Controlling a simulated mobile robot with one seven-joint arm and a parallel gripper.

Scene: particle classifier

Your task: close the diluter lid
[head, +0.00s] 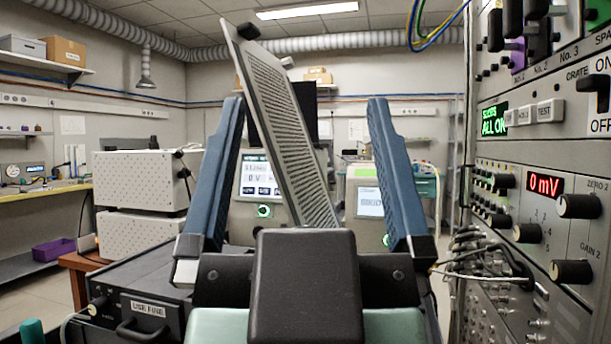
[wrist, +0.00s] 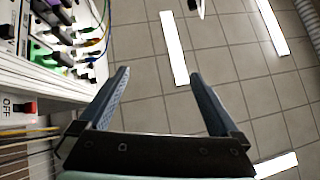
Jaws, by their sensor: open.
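A grey slatted panel (head: 285,125), which looks like the diluter lid, stands steeply raised and tilted in the head view, its top leaning left. A small dark knob sits at its upper corner. Its lower end is hidden behind my gripper's dark body. My gripper (head: 308,99) points upward with its two blue fingers spread wide. The panel shows between the fingers, apparently beyond them; I see no contact. In the wrist view my gripper (wrist: 158,73) is open and empty, facing the ceiling, and the panel does not show. The diluter's body is not clearly identifiable.
A tall instrument rack (head: 540,200) with knobs and cables stands close on the right. A black box marked LINE FUSE (head: 150,307) is at the lower left. White stacked units (head: 145,180) and two screened instruments (head: 365,195) stand behind. Free room lies above the fingers.

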